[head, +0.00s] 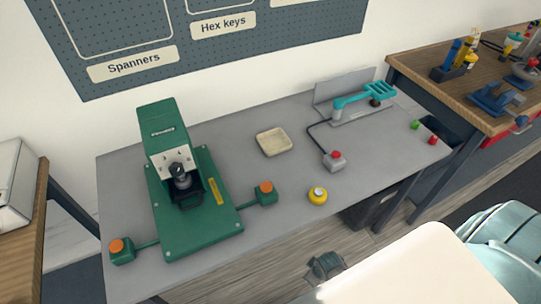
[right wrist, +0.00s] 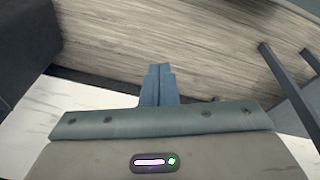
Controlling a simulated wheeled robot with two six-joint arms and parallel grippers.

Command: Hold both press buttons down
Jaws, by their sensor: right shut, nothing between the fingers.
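The green press (head: 165,150) stands on a green base plate (head: 215,225) on the grey bench. One press button, an orange cap (head: 117,246) on a green box, sits at the front left of the press. The other press button, also orange (head: 265,187), sits on a green box to its right. Nothing touches either button. My right gripper (head: 325,265) is in front of the bench's front edge, over the floor and apart from both buttons. In the right wrist view its fingers (right wrist: 159,84) are together and empty. My left gripper is not in view.
Small green and red pieces lie at the right end. A wooden bench (head: 415,62) with tools stands right.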

